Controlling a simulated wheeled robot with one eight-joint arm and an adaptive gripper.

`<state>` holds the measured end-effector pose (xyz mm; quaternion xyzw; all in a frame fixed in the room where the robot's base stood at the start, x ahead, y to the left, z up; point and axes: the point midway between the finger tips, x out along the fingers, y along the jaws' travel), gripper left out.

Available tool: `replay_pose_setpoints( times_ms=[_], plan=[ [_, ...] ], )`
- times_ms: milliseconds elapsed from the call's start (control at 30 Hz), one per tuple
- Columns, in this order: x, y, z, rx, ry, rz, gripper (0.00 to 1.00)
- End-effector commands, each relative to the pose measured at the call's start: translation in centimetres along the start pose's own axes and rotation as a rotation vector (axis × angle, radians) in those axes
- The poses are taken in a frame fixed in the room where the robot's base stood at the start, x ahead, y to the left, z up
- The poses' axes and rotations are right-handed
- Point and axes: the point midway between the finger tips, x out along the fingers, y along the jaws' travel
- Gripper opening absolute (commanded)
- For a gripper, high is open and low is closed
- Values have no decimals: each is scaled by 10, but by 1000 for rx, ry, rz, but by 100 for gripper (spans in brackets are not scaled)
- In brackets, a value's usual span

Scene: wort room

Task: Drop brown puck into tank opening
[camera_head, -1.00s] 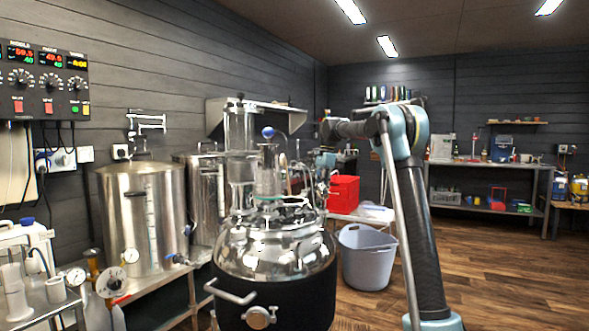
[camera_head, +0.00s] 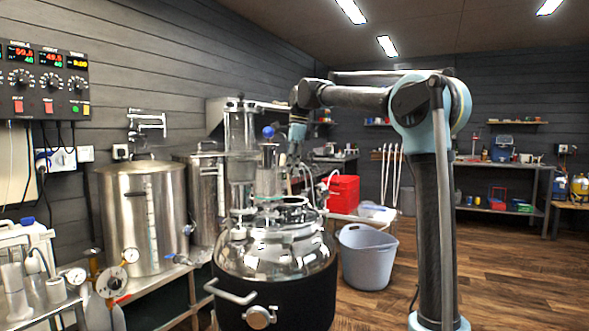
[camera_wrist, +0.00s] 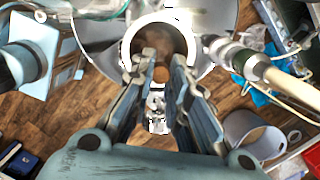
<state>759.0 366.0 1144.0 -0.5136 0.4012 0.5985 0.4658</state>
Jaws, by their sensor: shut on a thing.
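The steel tank (camera_head: 270,255) with a black lower jacket stands in the middle of the head view, its lid crowded with fittings. In the wrist view a round, pale-rimmed opening (camera_wrist: 128,42) lies beyond my fingertips. My gripper (camera_wrist: 161,72) is shut on a small brown puck (camera_wrist: 161,75), which shows between the fingertips against the opening. In the head view my gripper (camera_head: 296,150) points down above the lid's right side, partly behind fittings. The puck cannot be made out there. I cannot tell the exact height of the puck above the opening.
A glass-like column with a blue knob (camera_head: 268,131) rises from the lid just left of my gripper. A steel kettle (camera_head: 145,220) stands at left. A grey tub (camera_head: 366,258) and a red bin (camera_head: 342,193) are at right.

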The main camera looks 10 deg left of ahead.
Motion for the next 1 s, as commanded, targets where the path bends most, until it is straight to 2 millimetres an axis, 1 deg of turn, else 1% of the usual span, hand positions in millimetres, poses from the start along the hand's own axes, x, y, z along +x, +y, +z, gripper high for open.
replay_pose_setpoints(
  times_ms=[167, 700, 900, 1000],
  plan=[
    [13, 0, -1, -2, 0, 0, 9],
    [64, 0, -8, -4, 0, 0, 9],
    [78, 0, -10, -4, 0, 0, 9],
    [82, 0, -10, -4, 0, 0, 9]
  ],
)
